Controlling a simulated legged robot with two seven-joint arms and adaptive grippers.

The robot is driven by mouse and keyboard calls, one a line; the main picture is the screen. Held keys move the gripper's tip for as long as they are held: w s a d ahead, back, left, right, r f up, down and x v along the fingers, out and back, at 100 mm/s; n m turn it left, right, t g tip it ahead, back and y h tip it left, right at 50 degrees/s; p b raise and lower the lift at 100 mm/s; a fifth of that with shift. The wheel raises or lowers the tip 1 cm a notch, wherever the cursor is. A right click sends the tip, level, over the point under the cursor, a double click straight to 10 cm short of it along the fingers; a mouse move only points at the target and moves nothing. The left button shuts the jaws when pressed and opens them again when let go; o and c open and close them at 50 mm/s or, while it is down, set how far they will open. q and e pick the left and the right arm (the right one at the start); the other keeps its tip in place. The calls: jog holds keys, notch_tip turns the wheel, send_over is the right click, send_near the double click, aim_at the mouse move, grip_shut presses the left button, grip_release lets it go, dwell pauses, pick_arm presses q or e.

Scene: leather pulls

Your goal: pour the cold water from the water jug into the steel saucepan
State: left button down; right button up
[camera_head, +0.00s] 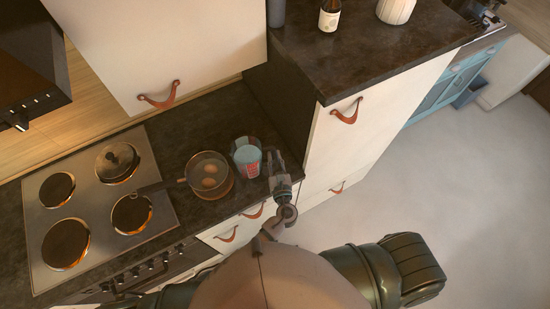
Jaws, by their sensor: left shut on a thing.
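The water jug (246,158) is a clear vessel with pale blue contents and a red and white mark on its side. It is upright at the front of the dark worktop, right of the saucepan. My left gripper (271,165) is at its right side, shut on it; the fingers partly hide that side. I cannot tell whether the jug touches the worktop. The steel saucepan (225,186) stands close to the left of the jug, with roundish brown eggs inside and its dark handle pointing left over the hob. My right gripper is not in view.
A tall cabinet (337,147) rises close to the right of my left gripper. A wall cupboard (160,50) hangs above. Bare worktop (195,128) lies behind the saucepan.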

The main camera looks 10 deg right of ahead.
aim_at(265, 150)
pick_arm(q)
jog(key=shift+w+r, duration=0.1)
jog(key=shift+w, duration=0.2)
jog(key=shift+a+r+n, duration=0.1)
jog(key=shift+r+n, duration=0.1)
jog(key=shift+n, duration=0.1)
jog(key=a+r+n+b, duration=0.1)
jog(key=n, duration=0.1)
jog(key=s+a+r+n, duration=0.1)
jog(key=r+n, duration=0.1)
jog(key=shift+a+r+n+b, duration=0.3)
jog(key=shift+a+b, duration=0.05)
jog(key=shift+w+a+r, duration=0.1)
jog(key=shift+w, duration=0.1)
jog(key=shift+r+n, duration=0.2)
jog(key=shift+n, duration=0.1)
jog(key=shift+s+a+r+n+p, duration=0.1)
jog(key=shift+a+r+n+p, duration=0.3)
jog(key=shift+a+r+n, duration=0.6)
jog(key=shift+d, duration=0.15)
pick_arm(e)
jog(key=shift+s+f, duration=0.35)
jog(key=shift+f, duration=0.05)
